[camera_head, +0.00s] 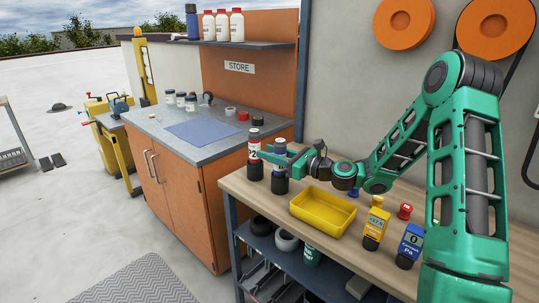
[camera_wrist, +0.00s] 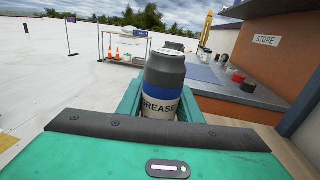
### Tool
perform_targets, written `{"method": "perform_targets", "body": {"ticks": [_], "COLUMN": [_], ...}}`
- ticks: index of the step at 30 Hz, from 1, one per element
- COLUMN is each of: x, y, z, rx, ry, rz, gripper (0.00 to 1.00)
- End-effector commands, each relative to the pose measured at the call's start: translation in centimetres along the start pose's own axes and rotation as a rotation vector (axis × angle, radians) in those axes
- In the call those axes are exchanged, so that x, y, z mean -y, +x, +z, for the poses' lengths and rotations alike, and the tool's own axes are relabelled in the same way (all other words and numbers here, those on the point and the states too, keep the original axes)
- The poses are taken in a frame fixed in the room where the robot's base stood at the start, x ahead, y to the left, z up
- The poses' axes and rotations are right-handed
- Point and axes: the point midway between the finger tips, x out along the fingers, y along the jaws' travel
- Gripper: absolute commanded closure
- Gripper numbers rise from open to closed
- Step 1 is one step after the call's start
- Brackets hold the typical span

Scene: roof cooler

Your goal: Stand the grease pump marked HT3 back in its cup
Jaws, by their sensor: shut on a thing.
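My gripper (camera_head: 278,160) is shut on a dark grey grease pump (camera_wrist: 163,75) with a blue band and a pale label reading GREASE. In the head view this pump (camera_head: 280,146) looks upright at the bench's far left end, partly covered by the gripper. No HT3 mark is readable on it. A second pump (camera_head: 254,150) with a red and white label ending in 2 stands just left of it. Dark cup-like bases show under both pumps; I cannot tell whether the held pump is seated in a cup or just above it. Its lower part is hidden in the wrist view.
A yellow tray (camera_head: 312,219) lies right of the pumps on the wooden bench (camera_head: 240,182). Yellow (camera_head: 376,225) and blue (camera_head: 410,246) meters and a red knob-like item (camera_head: 405,211) are farther right. An orange cabinet with a grey top (camera_head: 158,118) stands behind.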

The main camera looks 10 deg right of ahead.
Motion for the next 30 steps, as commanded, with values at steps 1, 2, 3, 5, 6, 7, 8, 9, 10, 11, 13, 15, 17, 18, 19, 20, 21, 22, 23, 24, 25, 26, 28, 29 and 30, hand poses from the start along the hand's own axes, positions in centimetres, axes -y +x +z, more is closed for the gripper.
{"method": "perform_targets", "body": {"ticks": [1, 2, 3, 5, 6, 7, 8, 9, 10, 11, 13, 15, 17, 18, 19, 20, 21, 22, 23, 24, 25, 26, 28, 29, 30], "x": [0.0, 0.0, 0.0, 0.0, 0.0, 0.0, 0.0, 0.0, 0.0, 0.0, 0.0, 0.0, 0.0, 0.0, 0.0, 0.0, 0.0, 0.0, 0.0, 0.0, 0.0, 0.0, 0.0, 0.0, 0.0], "y": [0.0, 0.0, 0.0, 0.0, 0.0, 0.0, 0.0, 0.0, 0.0, 0.0, 0.0, 0.0, 0.0, 0.0, 0.0, 0.0, 0.0, 0.0, 0.0, 0.0, 0.0, 0.0, 0.0, 0.0, 0.0], "z": [-0.2, -0.2, -0.3, -0.5, -0.6, -0.7, -0.8, -0.9, -0.9, -1.0, -1.2, -1.2, -1.2, -1.2, -1.2, -1.2, -1.2, -1.2, -1.2, -1.1, -1.1, -1.1, -0.9, -0.8, -0.5], "rx": [0.000, 0.000, 0.000, 0.000, 0.000, -0.001, -0.001, -0.001, -0.001, -0.001, -0.001, -0.002, -0.003, -0.003, -0.003, -0.003, -0.002, -0.002, -0.002, -0.002, -0.002, -0.002, -0.001, -0.001, -0.001], "ry": [0.001, 0.001, 0.002, 0.002, 0.002, 0.002, 0.002, 0.002, 0.002, 0.002, 0.001, 0.001, 0.001, 0.001, 0.001, 0.001, 0.001, 0.001, 0.001, 0.001, 0.001, 0.001, 0.000, 0.000, -0.001], "rz": [0.000, 0.000, 0.000, 0.000, 0.000, 0.000, 0.000, 0.000, 0.000, 0.000, 0.000, 0.000, -0.001, -0.001, -0.001, -0.001, -0.001, -0.001, -0.001, -0.001, -0.001, -0.001, -0.001, -0.001, -0.001], "gripper": [1.00, 1.00, 1.00, 1.00, 1.00, 1.00, 1.00, 1.00, 1.00, 1.00, 1.00, 1.00, 0.54, 0.49, 0.49, 0.49, 0.49, 0.49, 0.49, 0.49, 0.49, 0.49, 0.49, 0.49, 0.49]}}
